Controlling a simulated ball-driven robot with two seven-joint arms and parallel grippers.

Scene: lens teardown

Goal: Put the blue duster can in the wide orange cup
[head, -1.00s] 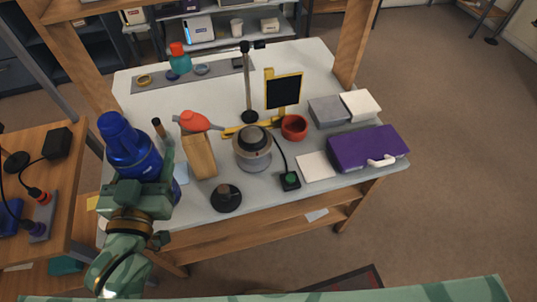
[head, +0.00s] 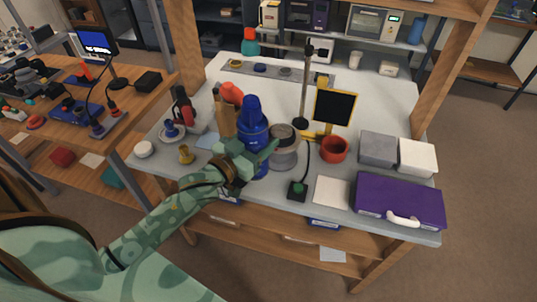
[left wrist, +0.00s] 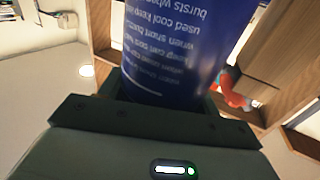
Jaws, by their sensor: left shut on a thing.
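My left gripper (head: 254,158) is shut on the blue duster can (head: 253,132) and holds it roughly upright over the near part of the workbench. In the left wrist view, the can's printed blue side (left wrist: 175,45) fills the middle between the fingers. The wide orange cup (head: 334,152), reddish-orange with an open top, stands to the right of the can, beyond a grey round device. The can and the cup are apart. Whether the can's base touches the table is hidden by the gripper. My right gripper is not in view.
The grey round device (head: 284,151) stands between can and cup. A stand pole (head: 304,90) and a yellow-framed black panel (head: 334,106) rise behind. A green-button box (head: 297,189), white pad (head: 332,191) and purple case (head: 399,201) lie in front. A wooden block (head: 222,117) stands left.

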